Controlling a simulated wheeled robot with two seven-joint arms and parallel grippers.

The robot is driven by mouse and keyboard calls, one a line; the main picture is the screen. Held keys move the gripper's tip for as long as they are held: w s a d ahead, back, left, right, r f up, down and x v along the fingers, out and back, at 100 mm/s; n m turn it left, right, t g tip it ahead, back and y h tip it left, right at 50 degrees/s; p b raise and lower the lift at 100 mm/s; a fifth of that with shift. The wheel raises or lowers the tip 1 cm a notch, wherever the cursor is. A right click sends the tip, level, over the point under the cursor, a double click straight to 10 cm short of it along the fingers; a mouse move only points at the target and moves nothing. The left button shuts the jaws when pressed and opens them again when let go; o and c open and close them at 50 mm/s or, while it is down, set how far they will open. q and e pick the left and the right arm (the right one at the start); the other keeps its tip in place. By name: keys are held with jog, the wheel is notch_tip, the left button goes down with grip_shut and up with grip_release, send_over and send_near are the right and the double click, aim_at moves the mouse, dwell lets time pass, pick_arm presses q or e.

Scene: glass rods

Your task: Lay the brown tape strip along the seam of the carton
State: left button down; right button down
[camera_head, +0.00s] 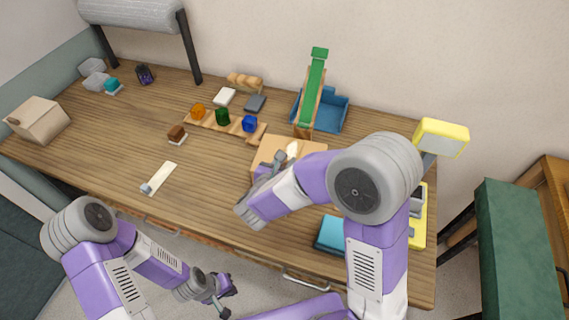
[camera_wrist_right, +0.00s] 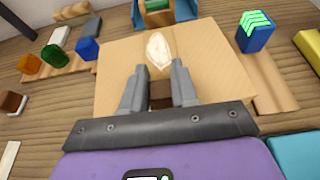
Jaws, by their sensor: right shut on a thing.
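The tan carton (camera_head: 308,147) lies at the middle right of the table; its flat top also shows in the right wrist view (camera_wrist_right: 115,65). A pale oval patch (camera_wrist_right: 159,50) is on that top. My right gripper (camera_wrist_right: 160,88) is over the carton, shut on the brown tape strip (camera_wrist_right: 161,97). Only a short dark brown piece shows between the fingers; I cannot tell whether it touches the carton. In the head view my right gripper (camera_head: 272,165) covers the carton's near left part. My left gripper (camera_head: 230,298) is empty and open, low in front of the table.
A blue tray with a green ramp (camera_head: 315,85) stands behind the carton. Coloured pieces on a wooden rack (camera_head: 223,117) are to its left. A teal book (camera_head: 330,235) lies at the front right. A beige box (camera_head: 38,120) is far left. The table's left front is mostly clear.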

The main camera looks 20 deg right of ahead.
jog(key=shift+r, duration=0.1)
jog(key=c, duration=0.9)
grip_release()
jog(key=shift+o, duration=0.2)
jog(key=shift+s+a+r, duration=0.25)
jog(key=p+v, duration=0.1)
jog(key=v, duration=1)
jog(key=shift+s+p, duration=0.15)
jog(key=shift+p, duration=0.2)
